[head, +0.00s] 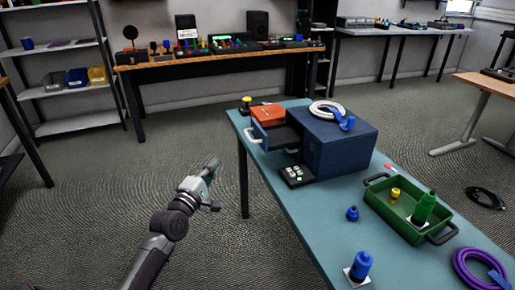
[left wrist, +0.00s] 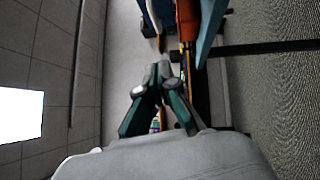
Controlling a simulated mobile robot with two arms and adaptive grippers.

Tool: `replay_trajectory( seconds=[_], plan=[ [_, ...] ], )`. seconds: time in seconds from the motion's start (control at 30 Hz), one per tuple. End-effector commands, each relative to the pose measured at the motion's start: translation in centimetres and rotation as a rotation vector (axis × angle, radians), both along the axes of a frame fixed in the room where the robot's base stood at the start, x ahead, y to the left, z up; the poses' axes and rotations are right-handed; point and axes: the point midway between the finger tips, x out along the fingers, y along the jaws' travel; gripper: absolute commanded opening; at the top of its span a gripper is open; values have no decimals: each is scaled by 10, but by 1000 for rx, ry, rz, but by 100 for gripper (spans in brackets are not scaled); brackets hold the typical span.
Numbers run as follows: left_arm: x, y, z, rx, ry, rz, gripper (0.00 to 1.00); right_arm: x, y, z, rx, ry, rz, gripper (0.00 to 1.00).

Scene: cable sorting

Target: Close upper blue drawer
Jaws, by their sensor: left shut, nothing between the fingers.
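The blue cabinet (head: 347,150) stands on the teal table. Its upper drawer stands open toward the left, with the drawer front (head: 261,134) and a pale handle (head: 253,136) out from the body and a dark inside showing. My left gripper (head: 212,167) is to the left of the table, apart from the drawer and empty. In the left wrist view its fingers (left wrist: 159,72) are together at the tips. Blue and orange parts at the top of that view are too cropped to name surely. My right gripper is not in view.
On the teal table (head: 310,218) are an orange box (head: 268,113) beside the drawer, a dark button pad (head: 296,176) in front, a green tray (head: 407,232) and a blue bottle (head: 361,265). A white cable coil (head: 328,107) lies on the cabinet. Floor left of the table is clear.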

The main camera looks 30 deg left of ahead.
Motion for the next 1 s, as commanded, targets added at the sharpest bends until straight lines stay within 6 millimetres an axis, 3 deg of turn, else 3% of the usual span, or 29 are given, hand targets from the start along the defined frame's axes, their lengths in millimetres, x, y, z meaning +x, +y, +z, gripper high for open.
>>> replay_trajectory(
  seconds=[0.53, 0.73, 1.0],
  plan=[
    [101, 6, 13, 0, 1, -1, 0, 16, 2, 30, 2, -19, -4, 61],
    [120, -11, 18, 2, 2, 0, 0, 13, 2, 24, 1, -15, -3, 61],
    [125, -16, 18, 5, 4, 0, 0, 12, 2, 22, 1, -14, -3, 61]
  ],
)
